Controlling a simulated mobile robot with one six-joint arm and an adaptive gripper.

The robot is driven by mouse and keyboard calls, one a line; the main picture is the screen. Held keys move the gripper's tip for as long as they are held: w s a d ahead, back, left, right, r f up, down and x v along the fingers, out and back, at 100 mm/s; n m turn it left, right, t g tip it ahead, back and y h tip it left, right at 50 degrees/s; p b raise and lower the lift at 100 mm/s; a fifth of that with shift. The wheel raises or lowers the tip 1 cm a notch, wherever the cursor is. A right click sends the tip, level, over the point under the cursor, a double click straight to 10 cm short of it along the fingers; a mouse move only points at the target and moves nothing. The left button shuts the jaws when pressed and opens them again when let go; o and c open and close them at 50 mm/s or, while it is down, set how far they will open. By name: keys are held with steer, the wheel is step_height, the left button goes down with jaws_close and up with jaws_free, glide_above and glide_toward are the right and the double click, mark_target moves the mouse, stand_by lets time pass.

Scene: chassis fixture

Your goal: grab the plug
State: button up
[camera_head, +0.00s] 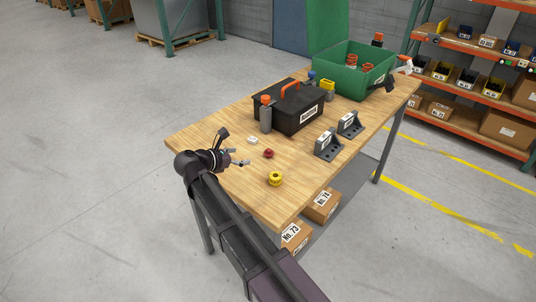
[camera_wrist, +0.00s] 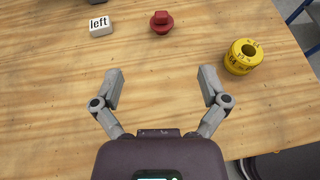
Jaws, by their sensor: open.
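A small red plug (camera_head: 268,153) with a raised grip on a round base stands on the wooden table (camera_head: 225,133). It also shows at the top middle of the wrist view (camera_wrist: 161,21). My gripper (camera_head: 240,157) is at the table's left side, to the left of the plug. In the wrist view my gripper (camera_wrist: 160,78) is open and empty, its two fingers spread wide. The plug lies beyond the fingertips, roughly in line with the gap between them, and nothing touches it.
A yellow ring (camera_wrist: 243,57) with printed marks lies right of the plug. A black toolbox (camera_head: 290,108), grey brackets (camera_head: 328,144) and a green bin (camera_head: 352,70) stand farther back. Bare table lies between gripper and plug.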

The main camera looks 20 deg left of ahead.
mark_target(267, 152)
steer(key=b+x, duration=0.2)
steer(key=x, duration=0.5)
steer(key=shift+f+b, duration=0.15)
steer(key=shift+b, duration=0.15)
steer(key=shift+w+d+f, duration=0.1)
steer(key=shift+w+d, duration=0.1)
steer(key=shift+w, duration=0.2)
steer(key=shift+b+x, duration=1.1)
steer(key=shift+x, duration=1.45)
steer(key=shift+d, duration=0.1)
steer(key=c, duration=0.9)
